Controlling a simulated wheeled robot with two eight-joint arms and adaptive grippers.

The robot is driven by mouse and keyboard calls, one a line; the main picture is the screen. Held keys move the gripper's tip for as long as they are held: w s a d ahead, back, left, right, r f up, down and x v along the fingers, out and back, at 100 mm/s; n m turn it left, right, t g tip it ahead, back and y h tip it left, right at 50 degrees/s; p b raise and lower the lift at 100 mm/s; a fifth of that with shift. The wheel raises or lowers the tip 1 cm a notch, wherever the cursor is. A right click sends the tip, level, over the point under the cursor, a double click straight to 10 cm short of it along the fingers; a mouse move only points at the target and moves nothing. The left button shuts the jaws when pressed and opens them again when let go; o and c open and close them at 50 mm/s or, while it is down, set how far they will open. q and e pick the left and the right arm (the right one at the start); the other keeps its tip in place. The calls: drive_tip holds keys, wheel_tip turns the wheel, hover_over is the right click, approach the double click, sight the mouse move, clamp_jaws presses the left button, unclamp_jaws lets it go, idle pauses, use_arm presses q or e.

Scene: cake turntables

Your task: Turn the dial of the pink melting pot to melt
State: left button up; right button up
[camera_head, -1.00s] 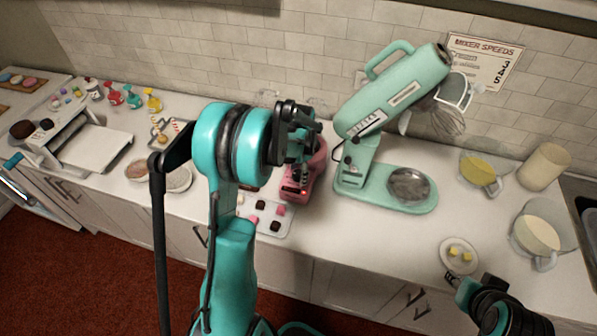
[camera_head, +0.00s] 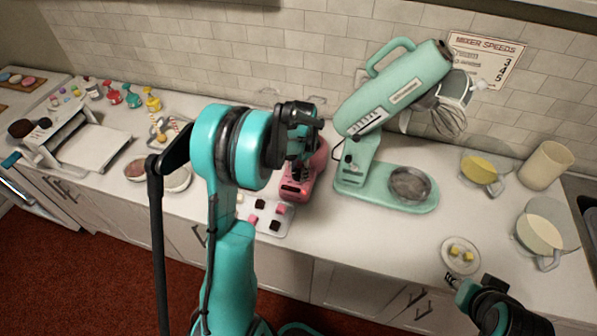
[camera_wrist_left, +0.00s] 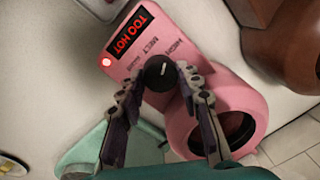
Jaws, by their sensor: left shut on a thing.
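The pink melting pot (camera_head: 297,191) stands on the counter left of the mixer and is partly hidden by my left arm. In the left wrist view its pink panel (camera_wrist_left: 180,45) shows a red "TOO HOT" display (camera_wrist_left: 132,33), a lit red light (camera_wrist_left: 106,62), and the labels HIGH and MELT. The black dial (camera_wrist_left: 159,73) has a white mark pointing up in that view, seemingly nearer HIGH than MELT. My left gripper (camera_head: 298,168) is shut on the dial, a finger on each side. My right gripper (camera_head: 462,288) is at the lower right, far from the pot; its jaws are unclear.
A mint stand mixer (camera_head: 385,180) stands close right of the pot. A tray of small cubes (camera_head: 285,229) lies in front of the pot. A plate with yellow pieces (camera_head: 461,256) sits near my right gripper. Jugs stand at the far right.

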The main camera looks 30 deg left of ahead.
use_arm(q)
drive_tip(key=n+b, duration=0.1)
drive_tip(key=n, duration=0.2)
drive_tip(key=shift+n, duration=0.3)
drive_tip(key=shift+n+b, duration=0.3)
drive_tip(key=shift+n, duration=1.2)
drive_tip(key=o, duration=1.2)
drive_tip(key=shift+c, duration=0.2)
drive_tip(key=shift+r, duration=0.1)
wheel_tip(320, 180, up, 12)
drive_tip(key=shift+w+d, duration=0.15)
drive_tip(key=shift+d, duration=0.25)
